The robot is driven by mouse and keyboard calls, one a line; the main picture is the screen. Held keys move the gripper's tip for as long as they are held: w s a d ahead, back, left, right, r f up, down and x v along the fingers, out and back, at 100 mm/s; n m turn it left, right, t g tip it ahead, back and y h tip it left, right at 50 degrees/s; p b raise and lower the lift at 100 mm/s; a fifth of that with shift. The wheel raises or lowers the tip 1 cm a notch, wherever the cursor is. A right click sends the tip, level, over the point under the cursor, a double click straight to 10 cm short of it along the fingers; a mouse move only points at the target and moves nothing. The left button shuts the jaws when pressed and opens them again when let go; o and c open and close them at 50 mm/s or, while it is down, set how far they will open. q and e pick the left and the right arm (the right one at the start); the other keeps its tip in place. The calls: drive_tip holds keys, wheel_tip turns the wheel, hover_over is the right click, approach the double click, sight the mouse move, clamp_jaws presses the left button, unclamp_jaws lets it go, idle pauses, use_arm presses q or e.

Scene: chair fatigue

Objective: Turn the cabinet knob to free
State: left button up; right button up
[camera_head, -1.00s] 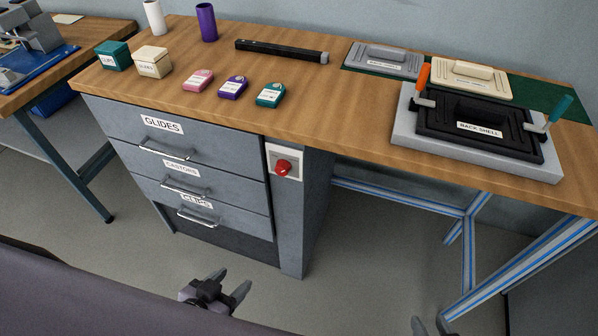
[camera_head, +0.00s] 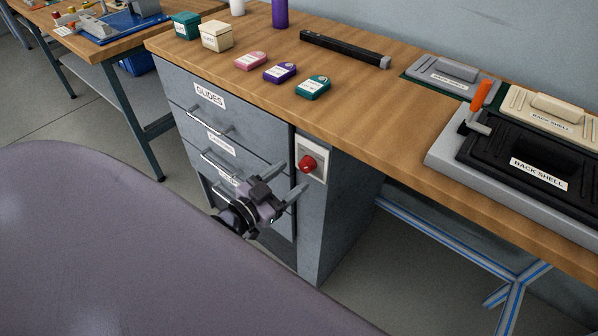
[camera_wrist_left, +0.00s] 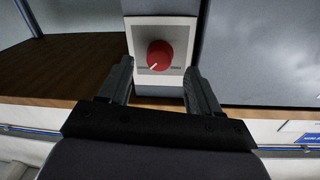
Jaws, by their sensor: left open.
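The red cabinet knob (camera_head: 308,163) sits on a pale plate on the cabinet front, right of the drawers. In the left wrist view the knob (camera_wrist_left: 160,54) has a white pointer line aimed to the lower left, with small unreadable labels on either side. My left gripper (camera_head: 294,181) is open in front of the cabinet, its fingers towards the knob. In the left wrist view its fingertips (camera_wrist_left: 160,66) stand on either side of the knob plate, apart from the knob, with nothing between them. My right gripper is out of view.
The grey cabinet (camera_head: 347,205) has drawers with bar handles; the top one is labelled GLIDES. The wooden bench top (camera_head: 370,130) overhangs above, with small boxes, a black bar and a back shell fixture (camera_head: 530,165). Open floor lies right of the cabinet.

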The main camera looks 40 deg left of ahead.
sight(303, 169)
use_arm(q)
drive_tip(key=shift+w+d, duration=0.15)
drive_tip(key=shift+w, duration=0.75)
drive_tip(key=shift+w+d, duration=0.15)
drive_tip(key=shift+w, duration=0.75)
drive_tip(key=c, duration=1)
